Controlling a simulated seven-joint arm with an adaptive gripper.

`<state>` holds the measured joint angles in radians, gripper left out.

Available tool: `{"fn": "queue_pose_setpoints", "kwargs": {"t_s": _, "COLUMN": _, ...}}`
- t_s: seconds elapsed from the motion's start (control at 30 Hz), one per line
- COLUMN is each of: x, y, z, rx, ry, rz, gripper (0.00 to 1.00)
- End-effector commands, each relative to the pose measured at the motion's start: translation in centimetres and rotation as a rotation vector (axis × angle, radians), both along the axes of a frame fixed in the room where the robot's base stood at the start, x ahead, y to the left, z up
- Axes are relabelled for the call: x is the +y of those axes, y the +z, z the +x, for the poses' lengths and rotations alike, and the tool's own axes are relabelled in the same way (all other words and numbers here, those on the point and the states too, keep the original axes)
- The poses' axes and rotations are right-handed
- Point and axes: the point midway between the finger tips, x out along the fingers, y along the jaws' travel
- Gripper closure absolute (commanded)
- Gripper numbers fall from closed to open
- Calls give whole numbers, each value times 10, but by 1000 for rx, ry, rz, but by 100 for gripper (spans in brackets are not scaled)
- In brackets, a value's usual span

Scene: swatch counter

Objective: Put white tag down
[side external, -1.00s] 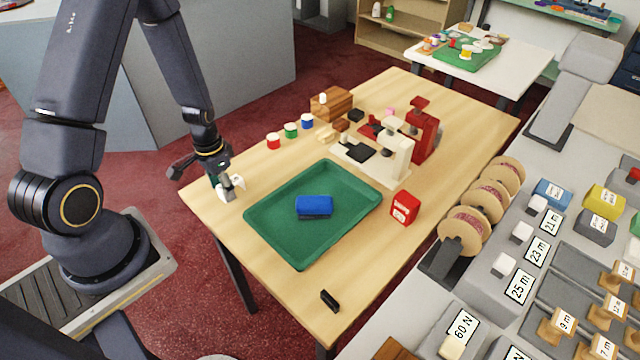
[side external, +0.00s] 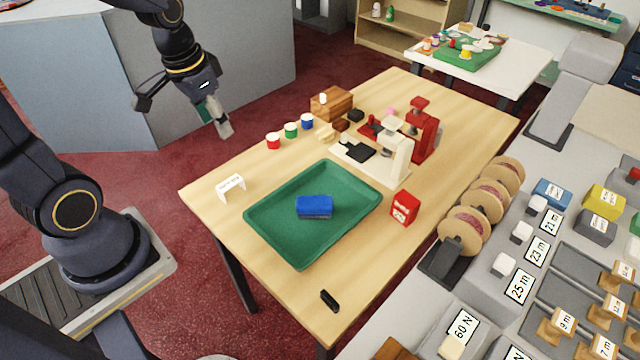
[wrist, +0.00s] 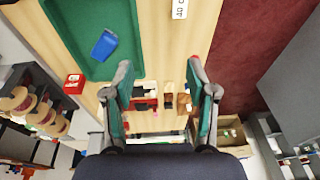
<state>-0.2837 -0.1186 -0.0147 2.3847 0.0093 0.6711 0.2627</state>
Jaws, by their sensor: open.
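The white tag (side external: 231,186) stands like a small tent on the wooden table's left end, left of the green tray, with dark print on it. It also shows at the top of the wrist view (wrist: 180,8). My gripper (side external: 186,112) is raised above and behind the tag, past the table's far left edge, and is clear of it. In the wrist view my gripper (wrist: 158,75) has its two green-padded fingers spread wide with nothing between them.
The green tray (side external: 270,240) holds a blue block (side external: 314,207). Red, green and blue pots (side external: 291,130) stand along the back left edge. A wooden box (side external: 332,104), a white press (side external: 395,160) and a red press (side external: 424,130) stand behind. A red box (side external: 404,207) is right of the tray.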

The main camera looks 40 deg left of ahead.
Motion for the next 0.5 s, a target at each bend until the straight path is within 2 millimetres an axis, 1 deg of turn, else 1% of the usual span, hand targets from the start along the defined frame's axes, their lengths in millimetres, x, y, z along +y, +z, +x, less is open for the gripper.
{"fn": "queue_pose_setpoints", "kwargs": {"t_s": 0.03, "x": -16, "y": 25, "z": -6, "rx": -62, "ry": -11, "rz": 6, "gripper": 43}}
{"fn": "queue_pose_setpoints", "kwargs": {"t_s": 0.1, "x": -35, "y": 49, "z": -19, "rx": -127, "ry": -12, "rz": 0, "gripper": 43}}
{"fn": "queue_pose_setpoints", "kwargs": {"t_s": 0.2, "x": -55, "y": 74, "z": -39, "rx": -205, "ry": -15, "rz": -20, "gripper": 43}}
{"fn": "queue_pose_setpoints", "kwargs": {"t_s": 0.33, "x": -70, "y": 90, "z": -59, "rx": -270, "ry": -16, "rz": -47, "gripper": 43}}
{"fn": "queue_pose_setpoints", "kwargs": {"t_s": 0.4, "x": -74, "y": 94, "z": -66, "rx": -287, "ry": -16, "rz": -56, "gripper": 43}}
{"fn": "queue_pose_setpoints", "kwargs": {"t_s": 0.5, "x": -76, "y": 96, "z": -69, "rx": -296, "ry": -15, "rz": -61, "gripper": 43}}
